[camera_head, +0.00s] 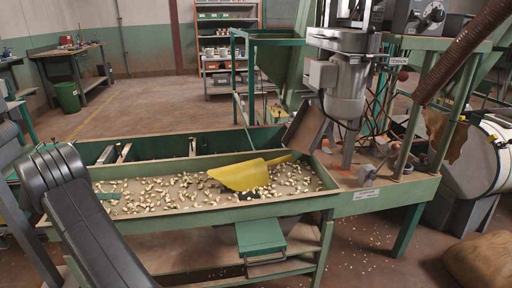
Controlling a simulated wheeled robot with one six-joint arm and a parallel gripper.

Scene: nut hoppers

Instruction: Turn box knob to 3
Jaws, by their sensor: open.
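A grey control box (405,17) sits at the top right, mounted on the green machine frame. Its front carries a round dark knob (435,14) with a light centre. The knob is too small to read its pointer or any numbers. The top of the box is close to the upper picture edge. My gripper is not in view; only dark grey links of my arm show at the left, far from the box.
A green trough table (190,222) with scattered nuts and a yellow scoop (245,174) fills the middle. A grey motor (347,90) stands left of the box. A brown ribbed hose (462,52) hangs close by the box. Open floor (150,95) lies behind the table.

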